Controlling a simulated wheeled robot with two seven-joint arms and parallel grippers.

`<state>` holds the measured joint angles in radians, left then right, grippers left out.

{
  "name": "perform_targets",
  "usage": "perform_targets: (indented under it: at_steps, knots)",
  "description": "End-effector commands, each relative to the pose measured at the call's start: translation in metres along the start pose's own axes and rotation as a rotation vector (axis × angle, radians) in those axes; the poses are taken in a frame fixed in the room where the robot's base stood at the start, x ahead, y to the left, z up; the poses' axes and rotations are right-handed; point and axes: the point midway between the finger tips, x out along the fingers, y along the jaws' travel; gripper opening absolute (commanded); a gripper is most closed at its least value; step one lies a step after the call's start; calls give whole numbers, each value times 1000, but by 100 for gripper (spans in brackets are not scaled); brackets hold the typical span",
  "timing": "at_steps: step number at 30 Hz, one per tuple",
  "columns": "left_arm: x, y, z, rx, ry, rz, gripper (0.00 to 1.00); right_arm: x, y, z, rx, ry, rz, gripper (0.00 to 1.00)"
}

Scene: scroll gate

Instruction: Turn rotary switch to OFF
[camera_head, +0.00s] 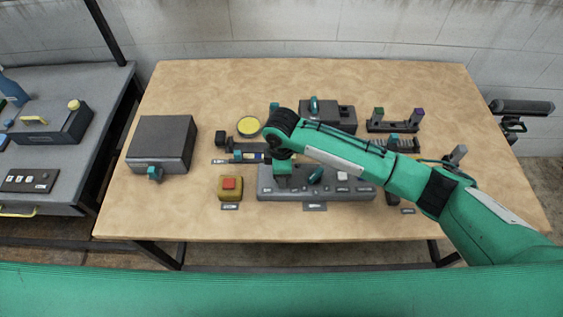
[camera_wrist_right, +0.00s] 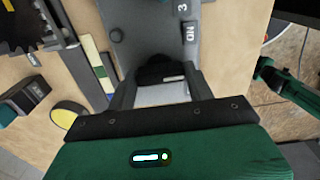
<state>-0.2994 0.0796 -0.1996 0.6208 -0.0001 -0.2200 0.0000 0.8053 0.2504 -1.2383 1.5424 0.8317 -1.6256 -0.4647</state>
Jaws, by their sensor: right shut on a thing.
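The grey control panel (camera_head: 330,192) lies near the front middle of the table. My right arm comes in from the right and reaches over its left end. My right gripper (camera_head: 283,178) points down there, its fingertips at the panel. In the right wrist view the gripper (camera_wrist_right: 160,82) is shut on a dark knob (camera_wrist_right: 158,68), which I take for the rotary switch. The knob is partly hidden by the fingers. Labels "ON" and "3" show on the panel (camera_wrist_right: 160,30) beside it. Its pointing direction and any "OFF" label cannot be made out. My left gripper is not in view.
A teal lever (camera_head: 316,175) and a white button (camera_head: 342,175) sit right of my gripper on the panel. A yellow box with a red button (camera_head: 230,186) stands at its left. A grey box (camera_head: 163,142) is farther left. Several devices stand behind.

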Motion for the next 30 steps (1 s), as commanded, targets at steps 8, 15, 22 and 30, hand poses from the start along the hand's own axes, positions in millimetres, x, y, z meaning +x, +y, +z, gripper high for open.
perform_targets:
  at_steps: [8,15,22,30]
  knots:
    - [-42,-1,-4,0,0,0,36,-7,-1,0,265,0,-3,30]
    - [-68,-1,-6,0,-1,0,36,-6,0,-1,486,0,-2,30]
    - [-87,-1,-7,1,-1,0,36,-5,0,-1,660,2,0,30]
    - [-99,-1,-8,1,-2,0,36,-3,1,-1,787,2,1,30]
